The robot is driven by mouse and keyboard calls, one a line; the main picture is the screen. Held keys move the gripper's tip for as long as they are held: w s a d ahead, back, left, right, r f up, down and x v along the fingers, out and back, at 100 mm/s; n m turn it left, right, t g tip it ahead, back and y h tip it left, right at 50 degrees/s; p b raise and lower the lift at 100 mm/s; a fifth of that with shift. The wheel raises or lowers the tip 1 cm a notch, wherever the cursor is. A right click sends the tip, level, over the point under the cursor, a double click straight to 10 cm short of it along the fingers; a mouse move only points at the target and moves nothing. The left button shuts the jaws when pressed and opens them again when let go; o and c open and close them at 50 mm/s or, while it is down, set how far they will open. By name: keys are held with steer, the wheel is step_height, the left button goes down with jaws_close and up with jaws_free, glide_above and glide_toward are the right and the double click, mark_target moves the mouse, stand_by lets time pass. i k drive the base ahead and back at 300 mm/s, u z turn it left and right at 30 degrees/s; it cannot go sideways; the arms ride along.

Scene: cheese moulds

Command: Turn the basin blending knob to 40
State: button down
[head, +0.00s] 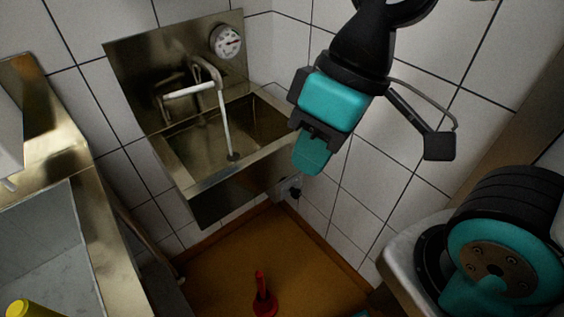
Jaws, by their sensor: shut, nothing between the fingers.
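My gripper (311,158) is shut and empty, with teal and black parts. It points down in front of the tiled wall, right of the basin and apart from the knob. Nothing covers the knob.
A steel sink (88,235) stands at the left, with a yellow object (30,309) at its lower edge. A red object (262,296) stands on the orange-brown floor (225,262). White tiled walls (345,170) enclose the corner behind the basin.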

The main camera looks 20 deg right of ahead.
mark_target(295, 193)
steer(key=z, duration=0.55)
steer(key=k, duration=1.3)
steer(key=z, duration=0.6)
steer(key=i, duration=0.9)
steer(key=u, duration=0.5)
